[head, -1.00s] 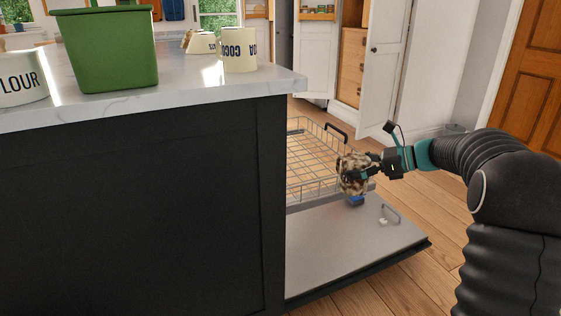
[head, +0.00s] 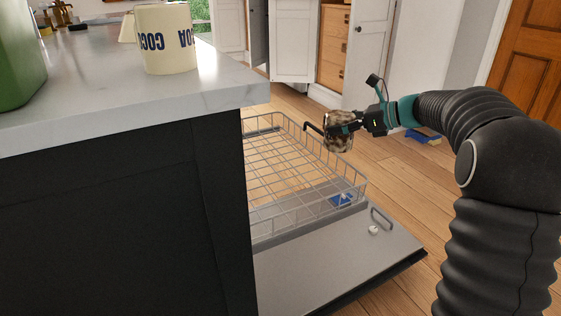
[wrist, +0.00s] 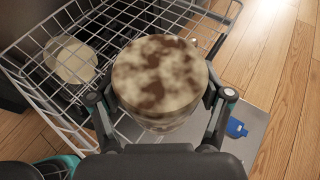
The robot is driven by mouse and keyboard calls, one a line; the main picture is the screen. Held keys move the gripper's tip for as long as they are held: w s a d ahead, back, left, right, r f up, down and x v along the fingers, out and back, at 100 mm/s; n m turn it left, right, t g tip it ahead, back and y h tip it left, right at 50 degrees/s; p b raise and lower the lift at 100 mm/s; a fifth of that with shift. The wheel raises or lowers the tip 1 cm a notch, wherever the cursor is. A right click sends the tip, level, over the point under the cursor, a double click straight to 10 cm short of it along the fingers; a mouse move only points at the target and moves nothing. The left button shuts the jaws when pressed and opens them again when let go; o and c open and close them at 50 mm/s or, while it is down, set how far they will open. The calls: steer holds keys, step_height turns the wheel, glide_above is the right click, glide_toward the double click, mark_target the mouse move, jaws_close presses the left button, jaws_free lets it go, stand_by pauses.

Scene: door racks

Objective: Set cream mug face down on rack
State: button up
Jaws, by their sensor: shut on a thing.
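The cream mug (head: 340,137), mottled with brown patches, is held by my gripper (head: 350,125) above the far right edge of the rack. In the wrist view the mug (wrist: 158,78) sits between the two fingers of my gripper (wrist: 160,112), which is shut on it. A closed, mottled round end faces the wrist camera; no opening or handle shows clearly. The wire rack (head: 280,175) is pulled out over the open dishwasher door. The same rack (wrist: 120,25) lies under and left of the mug in the wrist view. The mug appears clear of the wires.
A plain cream round piece (wrist: 70,60) is in the rack. A blue item (head: 342,199) lies near the rack's front on the door (head: 320,250). The dark counter (head: 110,220) borders the rack on the left, with cocoa container (head: 167,40) on top. Blue-and-yellow item (head: 423,136) lies on the floor.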

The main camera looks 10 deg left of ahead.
steer(key=shift+s+a+f+b, duration=0.55)
steer(key=shift+a+f, duration=1.1)
steer(key=shift+s+a+f+b, duration=0.5)
steer(key=shift+s+a+f, duration=0.05)
steer(key=shift+a+f, duration=1.15)
steer(key=shift+s+a+f+b, duration=0.55)
steer(key=shift+a+f, duration=1.05)
steer(key=shift+f, duration=0.05)
steer(key=shift+f, duration=0.1)
steer(key=o, duration=1.4)
steer(key=shift+c, duration=0.2)
